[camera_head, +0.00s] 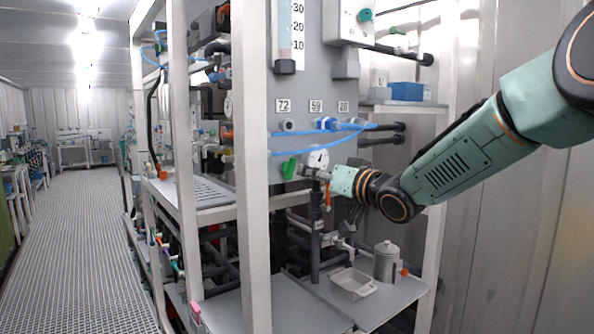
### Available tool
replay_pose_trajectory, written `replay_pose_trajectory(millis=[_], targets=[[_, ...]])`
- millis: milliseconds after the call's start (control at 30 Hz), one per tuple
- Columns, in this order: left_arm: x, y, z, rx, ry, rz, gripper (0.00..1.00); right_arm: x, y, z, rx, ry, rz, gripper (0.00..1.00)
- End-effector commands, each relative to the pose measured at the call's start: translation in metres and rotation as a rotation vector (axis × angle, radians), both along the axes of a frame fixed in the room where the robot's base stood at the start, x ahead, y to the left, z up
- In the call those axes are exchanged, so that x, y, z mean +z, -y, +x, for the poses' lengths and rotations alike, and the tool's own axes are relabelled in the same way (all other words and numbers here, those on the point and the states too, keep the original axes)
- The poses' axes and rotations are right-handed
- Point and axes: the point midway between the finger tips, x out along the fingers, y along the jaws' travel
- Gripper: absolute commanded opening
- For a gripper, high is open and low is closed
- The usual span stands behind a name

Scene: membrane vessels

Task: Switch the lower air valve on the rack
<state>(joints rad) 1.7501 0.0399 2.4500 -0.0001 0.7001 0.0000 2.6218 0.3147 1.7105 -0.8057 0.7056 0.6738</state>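The rack (255,230) stands in the middle of the view, with a grey panel behind its front post. A green valve handle (289,168) sits low on this panel, just right of the post. It looks to be the lower air valve. My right arm comes in from the right, and its gripper (305,172) is just right of the green handle. The fingertips are small and partly merge with the fittings behind, so I cannot tell whether they touch the handle or are open. My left gripper is not in view.
A round white gauge (318,159) and blue tubing (320,146) are close above my gripper. A vertical dark pipe (316,230) runs below it. A metal canister (386,262) and a small tray (352,284) stand on the lower shelf. The aisle (80,250) at left is clear.

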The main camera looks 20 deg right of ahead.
Motion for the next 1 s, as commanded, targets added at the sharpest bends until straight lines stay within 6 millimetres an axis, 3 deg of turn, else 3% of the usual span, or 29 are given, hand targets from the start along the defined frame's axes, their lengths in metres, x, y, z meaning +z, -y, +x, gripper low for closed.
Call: replay_pose_trajectory(millis=[200,433,867,1000], targets=[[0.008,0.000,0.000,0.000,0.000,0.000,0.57,0.001,-0.013,0.030,0.002,0.000,-0.005,0.35],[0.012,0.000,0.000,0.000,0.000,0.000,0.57,0.001,-0.022,0.051,0.001,0.001,-0.004,0.35],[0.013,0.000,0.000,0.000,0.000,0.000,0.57,0.000,-0.025,0.057,0.001,0.000,-0.002,0.35],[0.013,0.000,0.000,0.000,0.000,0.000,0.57,0.000,-0.025,0.057,0.001,0.001,-0.002,0.23]])
